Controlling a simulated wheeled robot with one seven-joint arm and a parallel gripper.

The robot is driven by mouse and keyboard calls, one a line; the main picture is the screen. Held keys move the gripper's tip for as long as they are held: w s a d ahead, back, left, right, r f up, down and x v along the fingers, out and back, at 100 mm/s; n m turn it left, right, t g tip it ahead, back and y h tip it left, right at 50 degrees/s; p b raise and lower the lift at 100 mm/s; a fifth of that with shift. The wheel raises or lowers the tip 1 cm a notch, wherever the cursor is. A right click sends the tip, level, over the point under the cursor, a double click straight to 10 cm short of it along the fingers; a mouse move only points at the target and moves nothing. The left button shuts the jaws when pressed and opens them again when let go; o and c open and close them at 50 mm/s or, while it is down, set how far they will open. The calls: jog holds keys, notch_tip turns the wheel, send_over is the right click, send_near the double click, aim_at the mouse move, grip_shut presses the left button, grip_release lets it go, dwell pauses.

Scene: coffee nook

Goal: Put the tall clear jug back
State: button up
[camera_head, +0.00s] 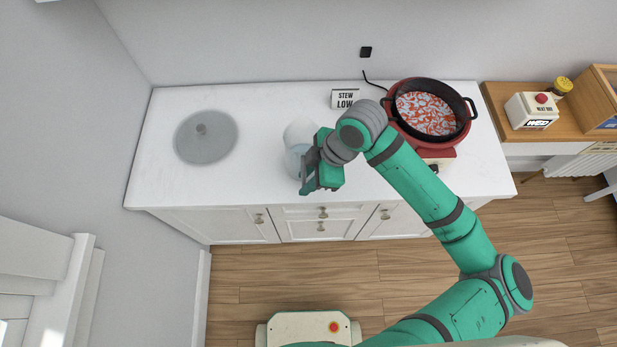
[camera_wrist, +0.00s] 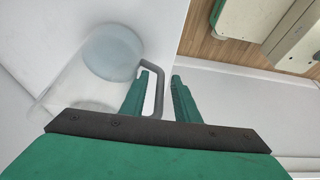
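The tall clear jug (camera_head: 299,133) is on the white counter, partly hidden by my gripper and wrist in the head view. In the wrist view the jug (camera_wrist: 75,88) lies to the left, see-through, with a pale blue-grey round end and a grey handle (camera_wrist: 159,92). My gripper (camera_head: 306,187) is at the jug's near side. In the wrist view its two green fingers (camera_wrist: 160,82) are apart, with the handle between them. A gap shows between the handle and the right finger. Whether the left finger touches the handle is unclear.
A round glass lid (camera_head: 206,138) lies on the counter at the left. A black pot (camera_head: 470,119) stands on a red cooker at the right, behind my arm. A small sign (camera_head: 345,98) reads "STEW LOW". The counter between lid and jug (camera_head: 262,140) is bare.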

jog(key=shift+r, duration=0.15)
jog(key=v, duration=1.2)
dwell(0.3)
